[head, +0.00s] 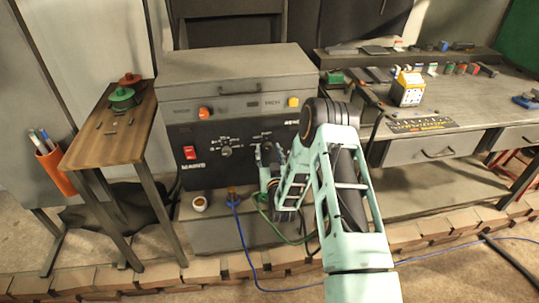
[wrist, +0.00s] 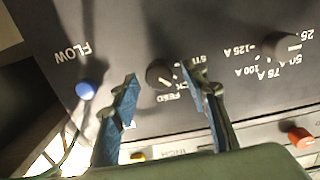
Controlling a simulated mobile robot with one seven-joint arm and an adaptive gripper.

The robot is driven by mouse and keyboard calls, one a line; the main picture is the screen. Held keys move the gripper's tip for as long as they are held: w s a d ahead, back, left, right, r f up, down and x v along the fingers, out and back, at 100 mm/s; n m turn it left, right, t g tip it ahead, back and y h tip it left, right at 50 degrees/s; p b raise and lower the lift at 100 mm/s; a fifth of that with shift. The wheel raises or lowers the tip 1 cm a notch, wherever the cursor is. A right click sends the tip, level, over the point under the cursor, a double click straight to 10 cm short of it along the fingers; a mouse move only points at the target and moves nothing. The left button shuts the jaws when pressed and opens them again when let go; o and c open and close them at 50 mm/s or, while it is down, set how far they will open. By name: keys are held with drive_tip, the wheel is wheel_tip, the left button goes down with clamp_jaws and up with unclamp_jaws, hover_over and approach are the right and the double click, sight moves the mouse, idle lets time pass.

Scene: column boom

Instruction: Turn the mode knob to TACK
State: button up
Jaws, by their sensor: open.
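The mode knob (wrist: 160,74) is a small black round knob on the dark panel, shown upside down in the wrist view. Beside it are the labels FEED and one partly hidden that ends in CK; a label starting with ST is cut off behind the right finger. I cannot tell clearly which mark its pointer faces. My gripper (wrist: 159,82) is open, with one blue-grey finger on each side of the knob and gaps showing. In the head view, my gripper (head: 266,158) is at the right part of the machine's front, and hides the knob there.
A larger amperage knob (wrist: 284,45) is to the right in the wrist view, and a blue FLOW knob (wrist: 85,90) is to the left. The welding machine (head: 235,72) has a red mains switch (head: 190,152). A wooden side table (head: 115,130) stands left; a workbench (head: 450,110) stands right.

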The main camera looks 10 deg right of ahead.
drive_tip(key=s, duration=1.2)
drive_tip(key=shift+a+r, duration=0.15)
drive_tip(key=shift+r, duration=0.05)
